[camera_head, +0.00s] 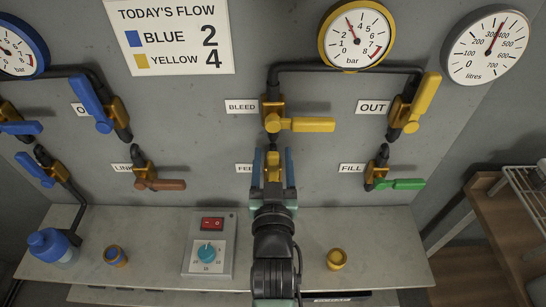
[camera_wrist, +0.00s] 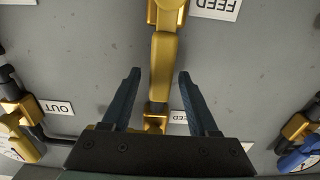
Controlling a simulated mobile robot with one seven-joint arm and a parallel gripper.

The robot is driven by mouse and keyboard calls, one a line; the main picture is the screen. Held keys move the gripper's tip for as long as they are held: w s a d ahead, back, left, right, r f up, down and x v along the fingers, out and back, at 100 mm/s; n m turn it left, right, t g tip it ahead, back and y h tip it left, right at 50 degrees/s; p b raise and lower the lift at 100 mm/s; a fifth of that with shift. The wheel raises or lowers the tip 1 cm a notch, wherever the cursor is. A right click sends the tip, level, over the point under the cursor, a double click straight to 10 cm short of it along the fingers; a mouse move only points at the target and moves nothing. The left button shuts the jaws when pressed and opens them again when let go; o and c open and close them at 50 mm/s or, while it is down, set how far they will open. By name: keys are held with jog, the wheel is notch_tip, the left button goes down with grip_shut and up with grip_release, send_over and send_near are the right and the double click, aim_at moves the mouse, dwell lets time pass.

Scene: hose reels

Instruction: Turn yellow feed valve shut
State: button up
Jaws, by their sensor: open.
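The yellow feed valve (camera_head: 273,163) is low on the grey panel, beside the partly hidden FEED label (camera_head: 244,168). In the wrist view, its yellow handle (camera_wrist: 163,60) runs from a brass body (camera_wrist: 171,14) along the line of the pipe. My gripper (camera_head: 273,170) is open, facing the panel, with one finger on each side of the handle. In the wrist view my gripper (camera_wrist: 159,76) shows a gap between each finger and the handle. Much of the valve is hidden behind my gripper in the head view.
Just above is the bleed valve (camera_head: 300,124), its yellow handle sideways. The yellow out valve (camera_head: 424,100) and green fill valve (camera_head: 400,184) are to the right, the brown link valve (camera_head: 160,184) to the left. A switch box (camera_head: 209,245) stands on the ledge (camera_head: 390,240) below.

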grip_shut()
dwell(1.4)
